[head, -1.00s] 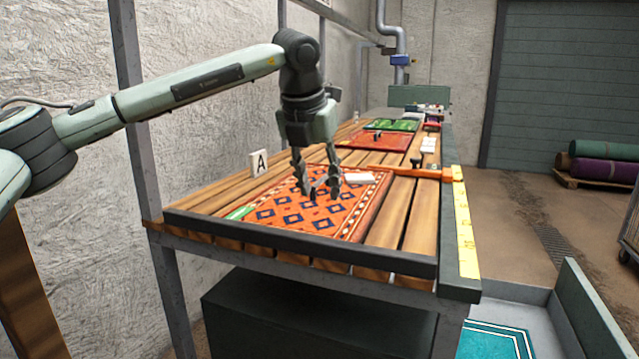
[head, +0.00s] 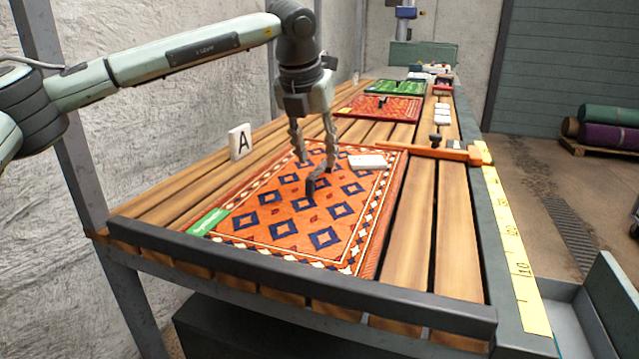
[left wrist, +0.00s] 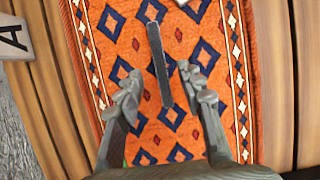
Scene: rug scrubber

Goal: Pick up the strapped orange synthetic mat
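The orange mat (head: 282,235), with dark blue diamonds and a pale patterned border, lies flat on the near end of the slatted table. It carries a green label (head: 208,221) on its left edge and a white tag (head: 368,162) near its far right corner. A dark strap (head: 317,182) stands up from the mat; in the left wrist view the strap (left wrist: 158,65) shows as a dark bar. My left gripper (head: 316,160) is open above the mat, with its fingers (left wrist: 163,90) on either side of the strap's line, apart from it. My right gripper is not in view.
An orange bar (head: 435,152) with a dark knob crosses the table beyond the mat. A red mat (head: 375,109) and a green mat (head: 396,88) lie farther back. A white "A" block (head: 240,142) stands left. A yellow ruler (head: 512,240) runs along the right edge. Dark rails border the table.

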